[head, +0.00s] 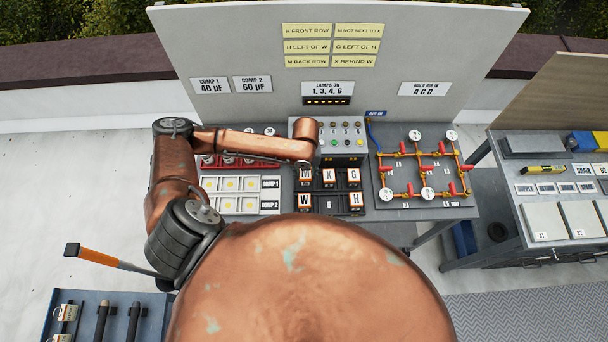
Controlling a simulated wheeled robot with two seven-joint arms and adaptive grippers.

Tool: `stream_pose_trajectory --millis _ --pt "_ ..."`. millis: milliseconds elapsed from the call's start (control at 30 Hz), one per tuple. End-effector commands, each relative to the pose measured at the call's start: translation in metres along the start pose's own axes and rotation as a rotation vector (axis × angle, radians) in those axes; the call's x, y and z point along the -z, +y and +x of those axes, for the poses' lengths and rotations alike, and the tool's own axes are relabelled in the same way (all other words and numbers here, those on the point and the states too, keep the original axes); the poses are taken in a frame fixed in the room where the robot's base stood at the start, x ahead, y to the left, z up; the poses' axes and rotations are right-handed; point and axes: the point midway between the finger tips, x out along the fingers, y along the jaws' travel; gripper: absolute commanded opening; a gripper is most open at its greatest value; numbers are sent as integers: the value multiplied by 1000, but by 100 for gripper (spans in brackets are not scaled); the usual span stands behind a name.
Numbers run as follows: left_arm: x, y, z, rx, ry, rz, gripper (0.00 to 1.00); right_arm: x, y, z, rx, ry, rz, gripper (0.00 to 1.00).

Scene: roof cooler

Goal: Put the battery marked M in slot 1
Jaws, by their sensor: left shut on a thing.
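A battery with an orange-edged white label (305,177) is at the back left place of the dark slotted tray (328,214). Its letter is partly covered and looks like M. My left gripper (305,165) is directly above it, with the jaws mostly hidden under the wrist, shut on this battery. I cannot tell whether it is fully seated. Batteries X (328,177) and G (354,177) stand beside it in the back row. Batteries W (305,200) and H (356,201) stand in front. The front middle place, marked 5, is empty. My right gripper is out of view.
A grey lamp box (333,148) stands right behind the tray. White part cells (240,184) are to the left; a panel of copper pipes with red valves (398,190) is to the right. Yellow notes (333,46) are on the upright board. Another bench (560,205) is at the right.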

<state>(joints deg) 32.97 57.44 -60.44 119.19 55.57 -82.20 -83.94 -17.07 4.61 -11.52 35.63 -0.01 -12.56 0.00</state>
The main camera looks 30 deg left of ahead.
Motion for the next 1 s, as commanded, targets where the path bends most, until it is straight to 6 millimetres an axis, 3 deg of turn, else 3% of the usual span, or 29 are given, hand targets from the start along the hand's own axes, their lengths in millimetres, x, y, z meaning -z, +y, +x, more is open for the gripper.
stream_pose_trajectory --millis 233,500,867,900,1000 --pt "-12 5 17 0 1 -2 0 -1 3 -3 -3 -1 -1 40" --pt "-12 5 46 0 1 1 0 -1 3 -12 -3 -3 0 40" --pt "-12 5 50 1 0 1 0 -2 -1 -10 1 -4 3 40" --pt "-12 5 50 0 1 1 37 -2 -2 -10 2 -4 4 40" --pt "-12 5 50 0 1 1 44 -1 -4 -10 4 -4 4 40"
